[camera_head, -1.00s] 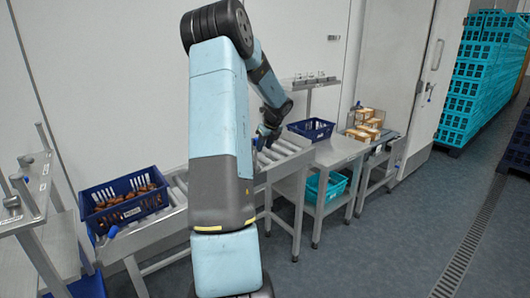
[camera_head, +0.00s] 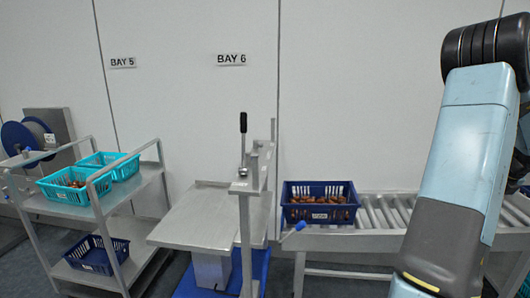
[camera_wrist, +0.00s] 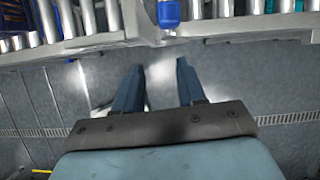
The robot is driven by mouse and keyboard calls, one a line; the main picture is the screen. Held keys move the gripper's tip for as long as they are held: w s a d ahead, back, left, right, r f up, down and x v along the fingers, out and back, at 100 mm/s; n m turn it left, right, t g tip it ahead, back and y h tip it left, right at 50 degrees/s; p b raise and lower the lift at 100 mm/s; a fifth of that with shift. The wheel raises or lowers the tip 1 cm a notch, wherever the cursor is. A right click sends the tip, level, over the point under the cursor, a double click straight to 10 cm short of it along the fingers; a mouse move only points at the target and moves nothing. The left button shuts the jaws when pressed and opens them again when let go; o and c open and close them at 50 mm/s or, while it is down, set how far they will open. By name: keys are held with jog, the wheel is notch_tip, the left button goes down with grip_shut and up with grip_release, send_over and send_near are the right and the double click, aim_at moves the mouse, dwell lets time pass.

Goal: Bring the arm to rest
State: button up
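My arm (camera_head: 455,190) stands at the right edge of the head view, its upper link tilted and partly cut off by the frame. Its far end is out of that view. My gripper (camera_wrist: 160,66) shows in the wrist view with two dark blue fingers spread apart. Nothing is between them. They hang over grey floor, close to the edge of a metal roller conveyor (camera_wrist: 215,27).
A blue crate of dates (camera_head: 319,222) sits on the conveyor (camera_head: 345,242). Left of it stand a metal table with a lever (camera_head: 205,225) and a shelf cart (camera_head: 100,205) with turquoise crates (camera_head: 78,198). A blue reel (camera_head: 28,138) is far left.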

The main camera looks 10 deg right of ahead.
jog(key=w+a+r+n+y, duration=0.15)
jog(key=a+r+n, duration=0.4)
jog(key=a, duration=0.65)
jog(key=w+a+r+n, duration=0.2)
jog(key=a+r+n, duration=0.2)
jog(key=a+n, duration=0.55)
jog(key=w+a+r+n+y, duration=0.1)
jog(key=w+a+r+n, duration=0.3)
jog(key=a, duration=1)
jog(key=s+a+r+n+t+h, duration=0.1)
jog(key=s+a+n, duration=1.8)
jog(key=a, duration=0.4)
jog(key=shift+s+a+r+n, duration=0.25)
jog(key=shift+s+a+n, duration=0.15)
jog(key=shift+s, duration=0.1)
